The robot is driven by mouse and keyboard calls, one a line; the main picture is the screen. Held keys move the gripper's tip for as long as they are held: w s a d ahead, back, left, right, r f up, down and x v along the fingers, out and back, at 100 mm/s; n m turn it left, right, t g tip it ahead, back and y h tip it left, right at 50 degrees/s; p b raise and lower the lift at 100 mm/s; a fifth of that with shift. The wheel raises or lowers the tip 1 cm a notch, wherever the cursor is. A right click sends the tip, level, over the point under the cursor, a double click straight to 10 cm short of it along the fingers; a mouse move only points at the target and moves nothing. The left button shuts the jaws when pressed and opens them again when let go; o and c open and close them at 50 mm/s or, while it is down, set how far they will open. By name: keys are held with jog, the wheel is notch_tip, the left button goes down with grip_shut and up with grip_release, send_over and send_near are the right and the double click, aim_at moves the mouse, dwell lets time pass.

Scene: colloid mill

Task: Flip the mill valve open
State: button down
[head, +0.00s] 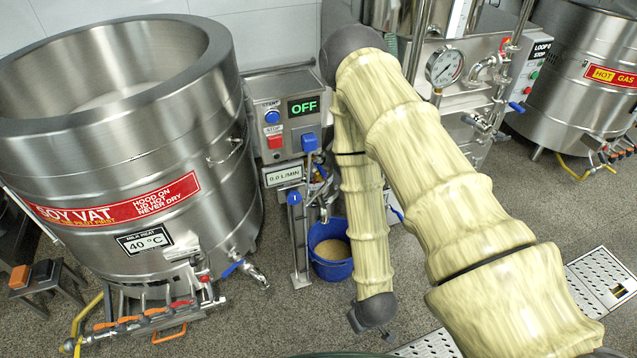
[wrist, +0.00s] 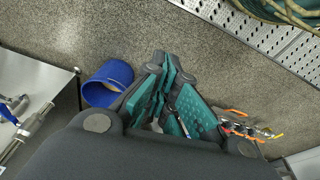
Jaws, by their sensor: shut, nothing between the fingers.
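The mill unit (head: 283,110) stands beside the soy vat, with a display reading OFF and a flow readout of 0.0 L/MIN. A blue-capped lever (head: 310,143) stands upright at its front right. A second blue-topped post (head: 295,198) stands below. I cannot tell for sure which is the mill valve; part of the mill's outlet is hidden behind my arm. My gripper (wrist: 172,75) shows dark fingers with teal pads in the wrist view, shut and empty.
The soy vat (head: 150,110) fills the left, with a blue-handled outlet (head: 233,268). A blue bucket (head: 331,262) stands on the floor under the mill; it also shows in the wrist view (wrist: 95,92). A hot gas vat (head: 575,85) stands at right. Floor gratings (head: 603,280) lie lower right.

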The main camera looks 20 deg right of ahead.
jog(key=w+f+n+t+b, duration=0.45)
jog(key=w+b, duration=0.25)
jog(key=w, duration=0.7)
jog(key=n+t+h+b, duration=0.3)
jog(key=n+t+b, duration=0.75)
jog(key=b, duration=1.15)
send_near(322, 171)
jog(key=s+a+f+m, duration=0.1)
jog(key=s+a, duration=0.1)
jog(key=a, duration=0.2)
jog(key=w+d+b, duration=0.1)
jog(key=w+b, duration=0.3)
jog(key=w, duration=0.5)
jog(key=shift+w+d, duration=0.2)
jog(key=shift+w, duration=0.15)
jog(key=shift+f, duration=0.1)
